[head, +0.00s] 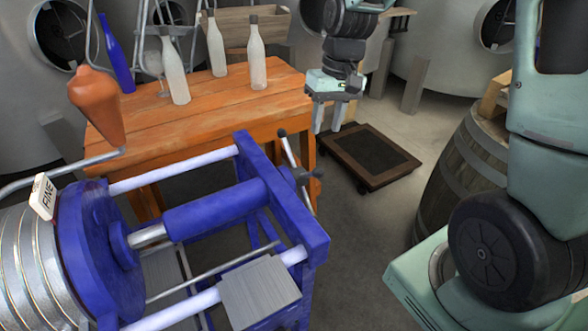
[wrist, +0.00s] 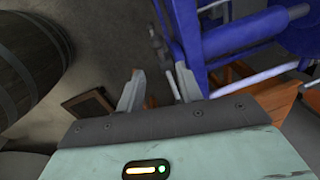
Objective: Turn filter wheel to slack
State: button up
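The blue filter press (head: 215,205) stands in the front left of the head view. At its right end a dark spoked wheel (head: 300,173) with a knobbed bar shows edge-on, partly hidden by the blue end frame. In the wrist view the wheel's grey bars (wrist: 157,45) show beside the blue frame (wrist: 183,40), beyond the fingertips. My gripper (head: 329,130) hangs fingers down above and to the right of the wheel, apart from it. Its two fingers (wrist: 158,88) are spread with nothing between them. The wheel's exact turn position cannot be told.
An orange wooden table (head: 200,100) with several bottles stands behind the press. A low dark dolly (head: 368,155) sits on the floor beyond my gripper. A barrel (head: 462,165) stands at the right. A tag reading FINE (head: 43,196) is at the press's left end.

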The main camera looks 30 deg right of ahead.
aim_at(297, 177)
jog(key=f+p, duration=0.1)
jog(key=f, duration=0.4)
jog(key=w+a+f+p, duration=0.1)
jog(key=f, duration=1.1)
jog(key=shift+w+a+f+p, duration=0.15)
jog(key=shift+a+f+p, duration=0.15)
jog(key=shift+p, duration=0.1)
jog(key=shift+r, duration=0.1)
grip_shut()
